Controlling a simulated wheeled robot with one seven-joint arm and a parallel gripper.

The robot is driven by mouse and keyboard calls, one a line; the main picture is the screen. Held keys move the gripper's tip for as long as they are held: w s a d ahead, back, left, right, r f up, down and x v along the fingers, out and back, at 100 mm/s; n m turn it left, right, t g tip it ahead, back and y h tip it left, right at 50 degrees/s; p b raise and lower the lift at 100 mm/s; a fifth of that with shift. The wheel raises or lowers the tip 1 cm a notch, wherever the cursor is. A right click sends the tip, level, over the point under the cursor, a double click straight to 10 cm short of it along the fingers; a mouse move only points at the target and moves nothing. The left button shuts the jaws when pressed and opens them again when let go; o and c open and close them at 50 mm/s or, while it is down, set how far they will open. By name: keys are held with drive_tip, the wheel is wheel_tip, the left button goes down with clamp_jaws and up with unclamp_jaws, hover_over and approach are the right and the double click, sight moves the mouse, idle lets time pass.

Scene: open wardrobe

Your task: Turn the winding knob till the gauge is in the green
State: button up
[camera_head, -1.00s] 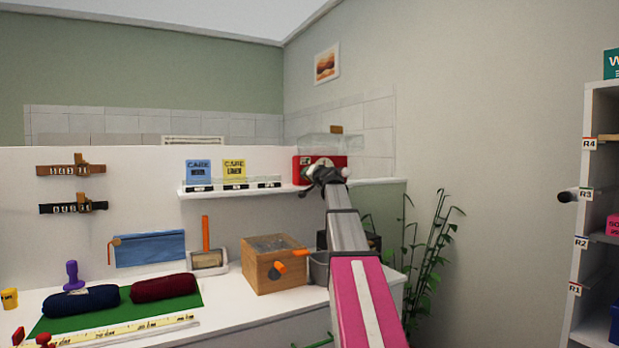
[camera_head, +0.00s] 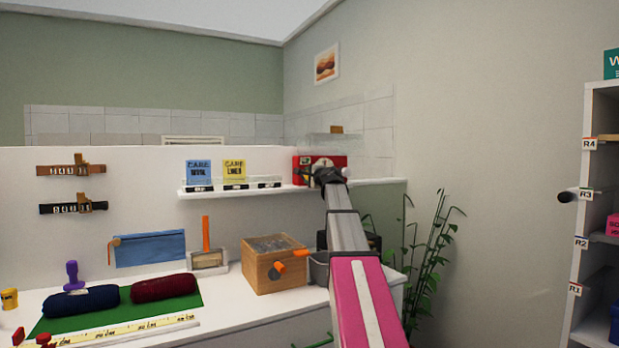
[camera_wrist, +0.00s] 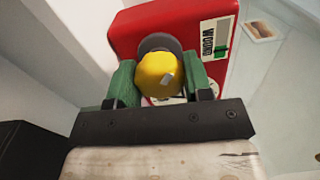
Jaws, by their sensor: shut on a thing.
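The red winding box (camera_head: 299,165) stands on the white wall shelf in the head view, its front partly hidden by my arm. In the wrist view the red box (camera_wrist: 128,32) fills the upper middle. Its yellow knob (camera_wrist: 158,75) sits between the two green fingers of my gripper (camera_wrist: 160,85), which is shut on it. The knob has a small grey mark and a grey round collar behind it. A pale gauge label (camera_wrist: 213,38) reading "WOUND" is on the box's right side, with a green patch beside it. I cannot make out a pointer. My gripper also shows in the head view (camera_head: 326,172).
Blue and yellow cards (camera_head: 198,173) stand on the shelf left of the box. A rack (camera_head: 590,220) stands at far right.

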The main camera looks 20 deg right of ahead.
drive_tip(key=m, duration=0.4)
drive_tip(key=shift+s+m, duration=0.1)
drive_tip(key=shift+m, duration=2.1)
drive_tip(key=shift+f, duration=0.1)
drive_tip(key=o, duration=0.9)
drive_tip(key=s, duration=0.3)
drive_tip(key=s+d, duration=0.1)
drive_tip(key=s, duration=0.3)
drive_tip(key=s+d, duration=0.1)
drive_tip(key=s, duration=0.2)
drive_tip(key=shift+s, duration=0.3)
